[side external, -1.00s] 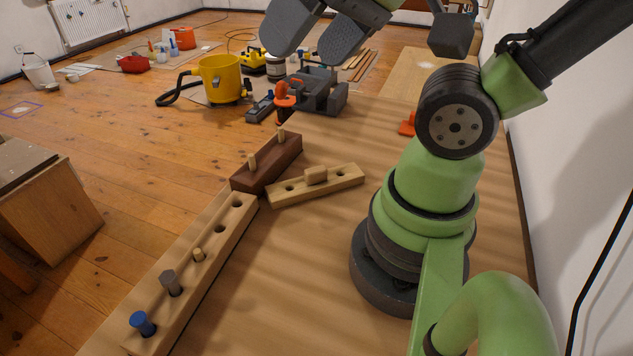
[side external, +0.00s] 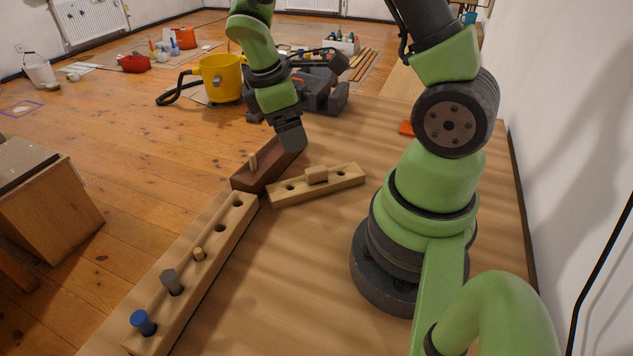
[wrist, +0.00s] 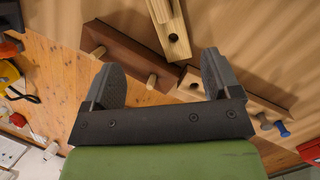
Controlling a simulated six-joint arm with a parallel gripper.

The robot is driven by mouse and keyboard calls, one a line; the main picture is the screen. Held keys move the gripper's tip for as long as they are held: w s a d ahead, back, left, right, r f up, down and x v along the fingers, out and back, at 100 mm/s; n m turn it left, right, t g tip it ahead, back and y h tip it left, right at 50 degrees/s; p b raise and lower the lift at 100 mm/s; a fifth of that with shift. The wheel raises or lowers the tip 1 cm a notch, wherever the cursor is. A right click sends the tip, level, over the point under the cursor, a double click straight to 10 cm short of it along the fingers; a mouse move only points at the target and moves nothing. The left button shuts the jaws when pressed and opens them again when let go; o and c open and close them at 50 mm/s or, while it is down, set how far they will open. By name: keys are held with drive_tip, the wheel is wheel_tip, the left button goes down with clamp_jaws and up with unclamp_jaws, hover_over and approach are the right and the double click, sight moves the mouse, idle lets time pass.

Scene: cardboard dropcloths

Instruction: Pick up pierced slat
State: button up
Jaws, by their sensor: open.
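The pierced slat (side external: 345,182) is a short light wood bar with a hole towards each end and a small raised block in its middle. It lies on the bench beside a dark brown block, and its near end shows at the top of the wrist view (wrist: 178,46). My gripper (side external: 292,146) is above the far end of the dark block, to the upper left of the slat and apart from it. In the wrist view my gripper (wrist: 160,75) is open, with nothing held between its fingers.
The dark block (side external: 250,177) has upright pegs. A long light board (side external: 215,244) with holes, a grey bolt (side external: 171,281) and a blue bolt (side external: 142,322) runs along the bench's left edge. A dark vise-like tool (side external: 325,95) stands behind.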

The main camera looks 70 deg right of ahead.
sight(316, 169)
drive_tip(key=f, duration=0.2)
drive_tip(key=s+d+f+n+g, duration=0.1)
drive_tip(key=f, duration=0.2)
drive_tip(key=d+f+n, duration=0.1)
drive_tip(key=f, duration=0.1)
drive_tip(key=shift+s+d+f, duration=0.25)
drive_tip(key=shift+s+f, duration=0.05)
drive_tip(key=shift+f, duration=0.05)
drive_tip(key=shift+s+x, duration=0.2)
drive_tip(key=shift+x, duration=1.3)
drive_tip(key=shift+s+x, duration=0.15)
drive_tip(key=shift+x, duration=1.4)
drive_tip(key=shift+r, duration=0.1)
drive_tip(key=shift+c, duration=0.2)
drive_tip(key=c, duration=1)
